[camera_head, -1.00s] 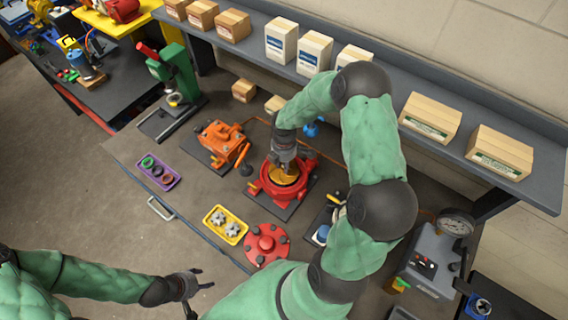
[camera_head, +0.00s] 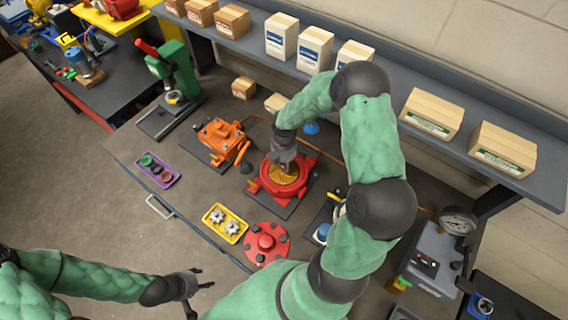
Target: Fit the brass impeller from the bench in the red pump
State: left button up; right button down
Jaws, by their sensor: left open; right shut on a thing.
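The red pump (camera_head: 262,187) stands open on a dark base plate on the bench. The brass impeller (camera_head: 285,176) lies within the pump's round opening; whether it is fully seated I cannot tell. My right gripper (camera_head: 284,165) points down over the opening and is shut on the impeller, hiding part of it. A red round cover (camera_head: 266,243) with a central knob lies on the bench in front of the pump. My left gripper (camera_head: 195,285) is open and empty at the bench's front edge, apart from everything.
A yellow tray (camera_head: 225,223) with metal gears and a purple tray (camera_head: 157,170) with rings lie to the left. An orange pump (camera_head: 220,138) and a green press (camera_head: 176,75) stand behind them. A gauge unit (camera_head: 432,258) stands right.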

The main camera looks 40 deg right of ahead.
pick_arm(q)
jog(key=shift+f, duration=0.4)
pick_arm(e)
jog(key=shift+f, duration=0.4)
